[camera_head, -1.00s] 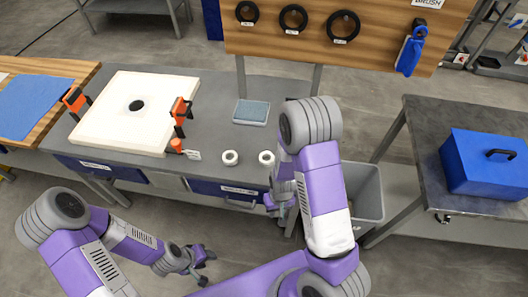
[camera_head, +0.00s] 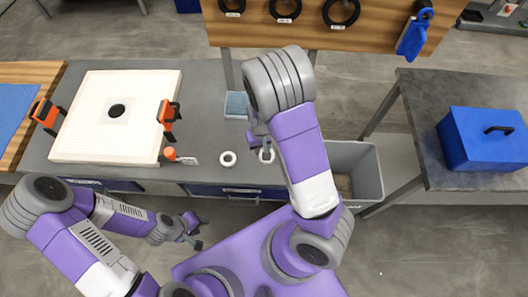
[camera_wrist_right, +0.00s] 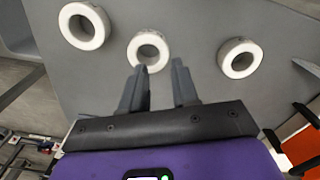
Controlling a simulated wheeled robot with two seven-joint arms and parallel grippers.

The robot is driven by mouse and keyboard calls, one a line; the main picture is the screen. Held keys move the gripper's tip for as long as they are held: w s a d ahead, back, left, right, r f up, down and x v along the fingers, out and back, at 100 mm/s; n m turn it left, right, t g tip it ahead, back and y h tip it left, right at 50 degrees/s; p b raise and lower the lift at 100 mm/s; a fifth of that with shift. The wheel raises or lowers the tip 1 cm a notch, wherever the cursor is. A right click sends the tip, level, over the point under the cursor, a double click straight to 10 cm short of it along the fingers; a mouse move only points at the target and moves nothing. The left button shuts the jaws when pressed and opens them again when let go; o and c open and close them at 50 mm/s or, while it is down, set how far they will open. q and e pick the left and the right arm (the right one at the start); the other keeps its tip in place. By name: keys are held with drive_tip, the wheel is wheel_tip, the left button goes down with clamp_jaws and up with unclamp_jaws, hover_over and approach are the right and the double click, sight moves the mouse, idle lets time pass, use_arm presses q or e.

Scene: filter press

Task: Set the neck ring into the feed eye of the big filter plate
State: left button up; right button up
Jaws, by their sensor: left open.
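The big filter plate (camera_head: 90,132) is a white square slab lying on the grey bench, with a dark round feed eye (camera_head: 117,111) near its middle. White rings lie on the bench: one (camera_head: 228,159) shows clear in the head view, and a second (camera_head: 266,155) is partly covered by my right gripper (camera_head: 264,146). The right wrist view shows three rings: near left (camera_wrist_right: 83,25), middle (camera_wrist_right: 148,50) and right (camera_wrist_right: 239,57). My right gripper (camera_wrist_right: 160,78) is open and empty, its fingers just short of the middle ring. My left gripper (camera_head: 198,232) is open and empty, below the bench front.
Orange clamps (camera_head: 168,117) (camera_head: 45,114) sit at the plate's sides. An orange-handled tool (camera_head: 178,156) lies right of the plate. A grey bin (camera_head: 362,172) and a side table with a blue box (camera_head: 484,138) stand right.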

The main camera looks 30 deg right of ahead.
drive_tip(key=shift+s+f, duration=0.15)
drive_tip(key=shift+f, duration=0.2)
wheel_tip(320, 180, down, 5)
drive_tip(key=shift+a+r+b, duration=0.15)
drive_tip(key=shift+r+b, duration=0.05)
drive_tip(key=shift+b, duration=0.55)
drive_tip(key=shift+c, duration=0.3)
clamp_jaws()
